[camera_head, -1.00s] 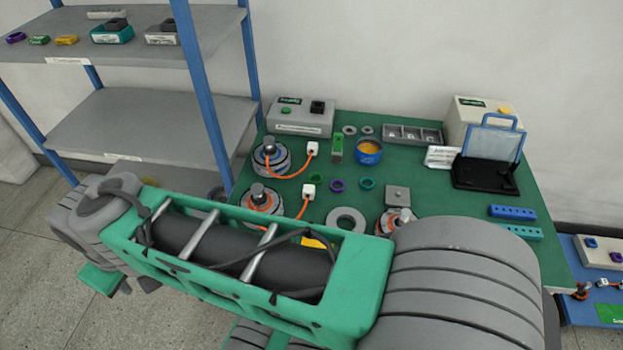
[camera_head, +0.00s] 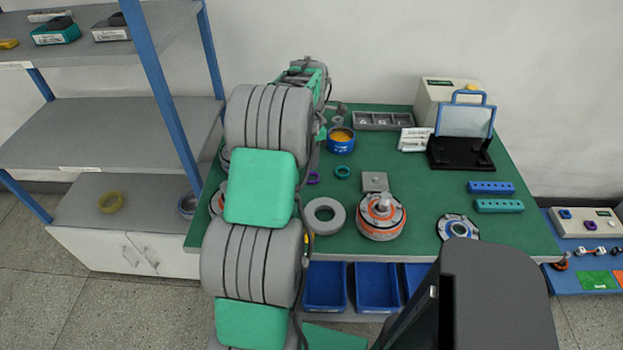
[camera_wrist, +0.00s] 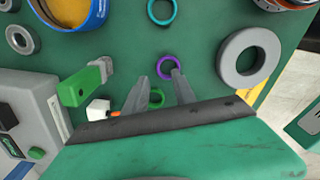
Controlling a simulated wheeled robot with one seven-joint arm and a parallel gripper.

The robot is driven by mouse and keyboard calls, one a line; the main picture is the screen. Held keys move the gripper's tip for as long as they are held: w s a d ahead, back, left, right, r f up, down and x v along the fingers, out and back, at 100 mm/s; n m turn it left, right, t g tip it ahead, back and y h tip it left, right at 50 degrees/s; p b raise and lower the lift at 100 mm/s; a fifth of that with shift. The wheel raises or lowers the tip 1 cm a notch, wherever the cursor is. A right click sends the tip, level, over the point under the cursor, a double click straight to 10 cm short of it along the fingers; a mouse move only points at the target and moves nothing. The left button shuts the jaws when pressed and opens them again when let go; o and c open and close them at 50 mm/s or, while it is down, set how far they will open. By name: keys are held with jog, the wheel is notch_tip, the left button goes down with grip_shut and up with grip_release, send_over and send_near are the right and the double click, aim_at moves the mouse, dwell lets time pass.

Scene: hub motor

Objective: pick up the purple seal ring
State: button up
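The purple seal ring (camera_wrist: 167,55) lies flat on the green table in the wrist view, just beyond my fingertips and closer to the right finger. In the head view, the purple ring (camera_head: 313,178) shows at the right edge of my arm, partly hidden by it. My gripper (camera_wrist: 158,75) is open, its two fingers apart and nothing held between them. The right fingertip overlaps the ring's near edge in the picture; I cannot tell if it touches. My fingers are hidden or too small to make out in the head view.
A green ring (camera_wrist: 156,97) shows between my fingers, and a teal ring (camera_wrist: 161,11) lies beyond the purple one. A large grey ring (camera_wrist: 228,68) is to the right. A green block (camera_wrist: 82,86) and a grey control box (camera_wrist: 22,110) are to the left.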

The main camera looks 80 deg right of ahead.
aim_at(310, 173)
notch_tip(310, 173, down, 5)
jog(key=shift+w+f+p, duration=0.15)
jog(key=shift+f+p, duration=0.05)
jog(key=shift+p, duration=0.25)
jog(key=shift+c, duration=0.2)
grip_shut()
dwell(0.9)
